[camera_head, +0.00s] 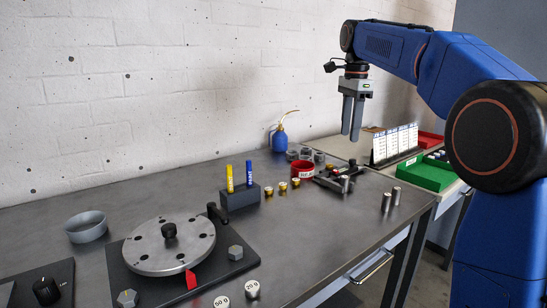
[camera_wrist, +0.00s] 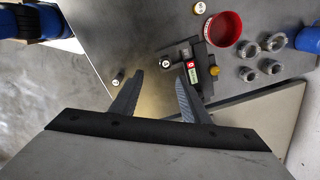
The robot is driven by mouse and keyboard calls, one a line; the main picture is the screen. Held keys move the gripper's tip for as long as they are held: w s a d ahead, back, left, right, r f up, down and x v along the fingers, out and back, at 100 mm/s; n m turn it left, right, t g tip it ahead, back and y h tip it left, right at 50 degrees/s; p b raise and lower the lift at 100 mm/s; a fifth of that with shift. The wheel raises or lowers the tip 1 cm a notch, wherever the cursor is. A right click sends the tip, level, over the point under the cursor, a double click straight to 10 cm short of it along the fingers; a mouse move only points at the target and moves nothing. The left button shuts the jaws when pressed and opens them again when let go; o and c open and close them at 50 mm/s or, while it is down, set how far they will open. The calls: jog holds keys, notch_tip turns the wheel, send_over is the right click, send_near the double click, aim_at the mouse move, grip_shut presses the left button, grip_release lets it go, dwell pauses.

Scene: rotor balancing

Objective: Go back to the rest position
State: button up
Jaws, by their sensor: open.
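My gripper (camera_head: 353,118) hangs from my blue arm above the right part of the grey workbench (camera_head: 330,220), fingers pointing down. In the wrist view my gripper (camera_wrist: 160,84) has its two dark fingers spread, with nothing between them. Below it lie the bench corner and a dark tool with a green and red label (camera_wrist: 192,68). The fingers are clear of the bench and of everything on it.
A rotor disc (camera_head: 168,243) on a dark plate is at the front left. A red bowl (camera_head: 302,170), small metal cylinders (camera_head: 391,199), a marker block (camera_head: 240,196) and a blue bottle (camera_head: 279,138) stand on the bench. Green (camera_head: 428,174) and red trays are at right.

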jog(key=s+d+f+n+t, duration=0.1)
jog(key=s+n, duration=0.1)
jog(key=s, duration=0.3)
jog(key=s+d+f+n, duration=0.1)
jog(key=s+f+n, duration=0.1)
jog(key=s, duration=0.4)
jog(key=s+d+f+n+t, duration=0.1)
jog(key=s+f+n, duration=0.5)
jog(key=s+f, duration=0.6)
jog(key=s+d+f+n+t, duration=0.2)
jog(key=s+f+n, duration=0.4)
jog(key=s+f, duration=0.7)
jog(key=s+d, duration=0.1)
jog(key=s, duration=0.3)
jog(key=shift+s+d, duration=0.1)
